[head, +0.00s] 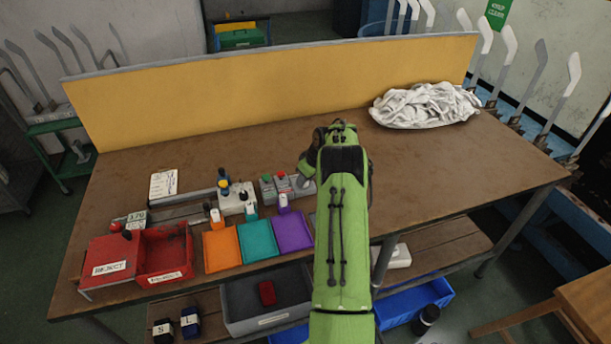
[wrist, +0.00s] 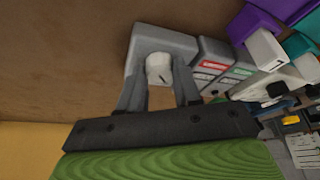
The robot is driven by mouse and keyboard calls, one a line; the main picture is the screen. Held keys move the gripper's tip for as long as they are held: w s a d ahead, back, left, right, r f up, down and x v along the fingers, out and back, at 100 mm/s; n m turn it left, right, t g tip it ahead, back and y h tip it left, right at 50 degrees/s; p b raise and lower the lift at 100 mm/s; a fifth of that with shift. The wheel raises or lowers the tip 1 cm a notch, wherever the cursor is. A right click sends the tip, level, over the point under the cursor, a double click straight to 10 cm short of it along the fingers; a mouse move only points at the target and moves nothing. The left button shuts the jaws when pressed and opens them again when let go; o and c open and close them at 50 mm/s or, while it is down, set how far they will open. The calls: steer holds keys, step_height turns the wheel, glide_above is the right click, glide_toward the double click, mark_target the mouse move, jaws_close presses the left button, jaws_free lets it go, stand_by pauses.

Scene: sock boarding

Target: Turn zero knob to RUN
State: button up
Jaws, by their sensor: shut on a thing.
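The zero knob (wrist: 158,67) is a pale round knob with a small dark mark on its face, on a grey box (wrist: 138,52) in the wrist view. My gripper (wrist: 160,80) is shut on the knob, one finger on each side of it. The lettering for RUN is not readable in either view, so I cannot tell which position the mark points to. In the head view, my green arm and gripper (head: 306,172) reach over the bench at the box, and the knob is hard to make out there.
Beside the knob box stand grey boxes with a red and a green button (head: 274,188). Orange (head: 222,250), teal (head: 258,242) and purple (head: 292,231) trays sit in front. Red reject bins (head: 108,268) are at left. White cloth (head: 424,105) lies at back right. The bench right of my arm is clear.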

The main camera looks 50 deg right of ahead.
steer(key=shift+n, duration=0.3)
stand_by(0.4)
steer(key=o, duration=1)
steer(key=shift+o, duration=0.2)
steer(key=p+v, duration=0.2)
steer(key=v, duration=1.3)
steer(key=shift+s+d+r+p, duration=0.2)
steer(key=shift+d+r+p, duration=0.05)
steer(key=shift+r+p, duration=0.15)
steer(key=shift+f, duration=0.1)
